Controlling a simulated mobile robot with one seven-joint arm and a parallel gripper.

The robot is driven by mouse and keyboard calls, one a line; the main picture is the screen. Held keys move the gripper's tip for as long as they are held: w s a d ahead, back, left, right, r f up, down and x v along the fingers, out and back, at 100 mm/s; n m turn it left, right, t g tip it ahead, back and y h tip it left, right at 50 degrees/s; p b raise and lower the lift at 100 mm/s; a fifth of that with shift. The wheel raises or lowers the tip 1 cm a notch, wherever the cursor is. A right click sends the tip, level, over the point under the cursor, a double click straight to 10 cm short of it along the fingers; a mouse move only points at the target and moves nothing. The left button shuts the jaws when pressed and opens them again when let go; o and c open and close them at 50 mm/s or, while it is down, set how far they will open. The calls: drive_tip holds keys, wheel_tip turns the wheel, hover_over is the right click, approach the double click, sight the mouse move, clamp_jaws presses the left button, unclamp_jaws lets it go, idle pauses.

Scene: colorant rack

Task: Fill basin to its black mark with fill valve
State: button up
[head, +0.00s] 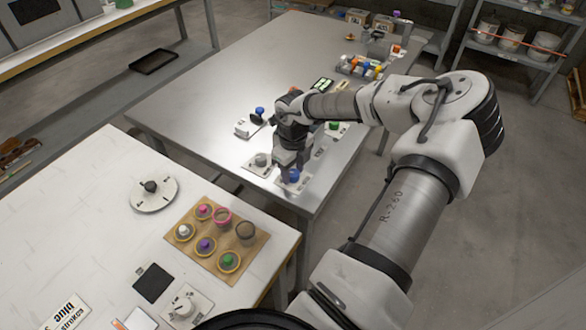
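My gripper (288,172) points down over the near corner of the grey metal table. Its dark fingers are beside or around a blue knob (294,176) on a small pale plate. I cannot tell whether they touch it or how far apart they are. A grey knob (261,159) on another plate stands just left of my gripper. No label shows which knob is the fill valve. I cannot make out the basin or its black mark; my gripper and arm hide part of the table.
A blue-topped lever (259,113), a green knob (334,125) and a lit display (323,85) stand near my arm. Several coloured knobs (360,67) stand farther back. On the white table (95,215), a brown board (255,259) holds several coloured pots. The grey table's left half is clear.

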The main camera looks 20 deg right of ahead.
sight(293, 172)
drive_tip(key=c, duration=0.7)
drive_tip(key=shift+f+n+b, duration=0.1)
drive_tip(key=shift+n+b, duration=0.5)
drive_tip(key=shift+n, duration=1.5)
drive_tip(key=o, duration=1)
drive_tip(key=shift+c, duration=0.2)
wheel_tip(293, 172, up, 14)
drive_tip(key=b, duration=0.3)
